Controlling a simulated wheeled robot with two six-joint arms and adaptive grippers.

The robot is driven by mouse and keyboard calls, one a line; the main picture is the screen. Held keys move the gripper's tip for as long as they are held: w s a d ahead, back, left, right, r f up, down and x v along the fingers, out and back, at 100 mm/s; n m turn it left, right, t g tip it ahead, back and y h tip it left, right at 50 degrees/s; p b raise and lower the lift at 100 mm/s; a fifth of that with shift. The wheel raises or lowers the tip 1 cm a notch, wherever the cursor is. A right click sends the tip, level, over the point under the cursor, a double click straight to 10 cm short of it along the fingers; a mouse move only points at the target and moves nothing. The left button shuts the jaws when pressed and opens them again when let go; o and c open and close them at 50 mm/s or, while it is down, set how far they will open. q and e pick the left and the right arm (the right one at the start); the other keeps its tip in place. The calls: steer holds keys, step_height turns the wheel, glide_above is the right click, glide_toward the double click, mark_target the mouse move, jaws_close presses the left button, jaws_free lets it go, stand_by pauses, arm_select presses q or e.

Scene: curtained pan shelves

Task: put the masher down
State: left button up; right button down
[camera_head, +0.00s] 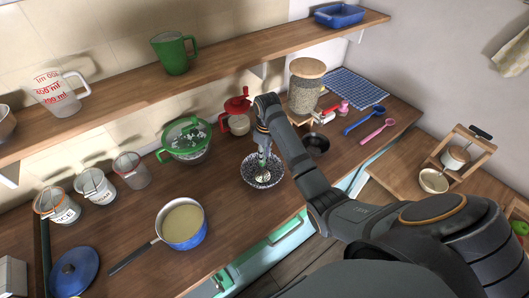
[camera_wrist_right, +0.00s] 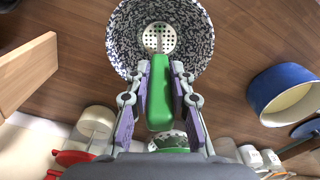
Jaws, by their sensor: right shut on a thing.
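My right gripper (camera_head: 263,145) reaches down over the counter and is shut on the masher (camera_head: 263,165). In the right wrist view my right gripper (camera_wrist_right: 160,74) has its fingers on either side of the masher's green handle (camera_wrist_right: 158,100). The masher's round perforated head (camera_wrist_right: 160,38) shows against the inside of a black-and-white speckled bowl (camera_wrist_right: 125,40). The bowl (camera_head: 248,174) stands on the wooden counter. I cannot tell whether the masher head touches the bowl's bottom. My left gripper is not in view.
A blue pan (camera_head: 184,233) with pale contents stands front left of the bowl. A green colander (camera_head: 186,155) and a red-handled item (camera_head: 237,105) stand behind. A small dark bowl (camera_head: 316,143) is to the right. A shelf (camera_head: 215,72) runs above. Bare counter lies between pan and bowl.

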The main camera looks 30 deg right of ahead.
steer(key=shift+f, duration=0.2)
stand_by(0.3)
steer(key=c, duration=1.1)
jaws_free()
steer(key=c, duration=0.4)
